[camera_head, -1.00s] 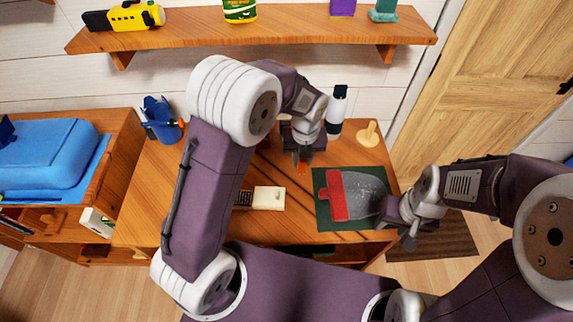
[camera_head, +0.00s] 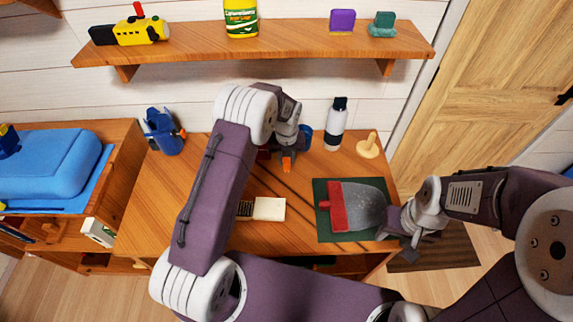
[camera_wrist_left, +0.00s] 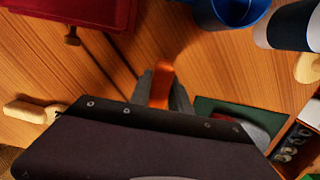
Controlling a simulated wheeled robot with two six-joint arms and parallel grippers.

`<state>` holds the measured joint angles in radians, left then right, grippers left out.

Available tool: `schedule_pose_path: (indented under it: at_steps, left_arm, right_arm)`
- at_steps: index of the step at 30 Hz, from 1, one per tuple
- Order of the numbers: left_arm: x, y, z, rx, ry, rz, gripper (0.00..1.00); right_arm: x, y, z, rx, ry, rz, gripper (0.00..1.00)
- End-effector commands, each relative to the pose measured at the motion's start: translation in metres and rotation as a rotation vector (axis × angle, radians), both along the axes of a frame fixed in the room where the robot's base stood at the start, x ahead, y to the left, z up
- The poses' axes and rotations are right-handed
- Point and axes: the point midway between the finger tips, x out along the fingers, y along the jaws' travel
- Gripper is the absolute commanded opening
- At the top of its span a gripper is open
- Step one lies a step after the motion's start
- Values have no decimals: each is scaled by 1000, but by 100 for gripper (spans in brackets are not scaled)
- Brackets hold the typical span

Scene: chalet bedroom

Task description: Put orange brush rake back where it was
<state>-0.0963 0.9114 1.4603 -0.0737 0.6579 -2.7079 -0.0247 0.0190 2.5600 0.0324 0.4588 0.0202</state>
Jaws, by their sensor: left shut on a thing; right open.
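The orange brush rake (camera_head: 287,163) shows only as a small orange piece at my left gripper (camera_head: 286,158), above the wooden desk. In the left wrist view the orange piece (camera_wrist_left: 161,84) sits between the fingers of the left gripper (camera_wrist_left: 163,92), which is shut on it. The rest of the rake is hidden by the gripper and arm. My right gripper (camera_head: 402,238) is open and empty at the desk's right front corner, beside a grey dustpan with a red edge (camera_head: 362,208) on a dark green mat (camera_head: 322,230).
A blue holder (camera_head: 163,132) stands back left. A shelf (camera_head: 270,37) overhangs the back.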

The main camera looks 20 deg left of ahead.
Motion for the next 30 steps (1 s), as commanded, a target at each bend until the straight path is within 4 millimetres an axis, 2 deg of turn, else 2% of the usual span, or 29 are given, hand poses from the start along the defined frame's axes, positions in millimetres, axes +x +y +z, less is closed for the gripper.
schedule_pose_path:
  at_steps: [3, 6, 17, 18, 20, 21, 30]
  left_arm:
    - [-2, 0, -22, 0, 6, 0, 0]
    - [-1, 0, -34, 1, 3, 0, 0]
    - [-1, 0, -40, 0, 2, 0, 0]
    - [-1, 0, -40, 0, 2, 0, 26]
    - [-1, 0, -40, 0, 2, 0, 42]
    - [-1, 0, -40, 0, 2, 0, 45]
    - [-1, 0, -37, 0, 2, 0, 45]
  right_arm:
    - [0, 0, 3, 0, 0, 0, 45]
    - [0, 0, 4, 0, 0, 0, 45]
    - [0, 0, 2, 0, 0, 0, 45]
    - [0, 0, 2, 0, 0, 0, 45]
    - [0, 0, 2, 0, 0, 0, 45]
    - [0, 0, 2, 0, 0, 0, 45]
    - [0, 0, 4, 0, 0, 0, 45]
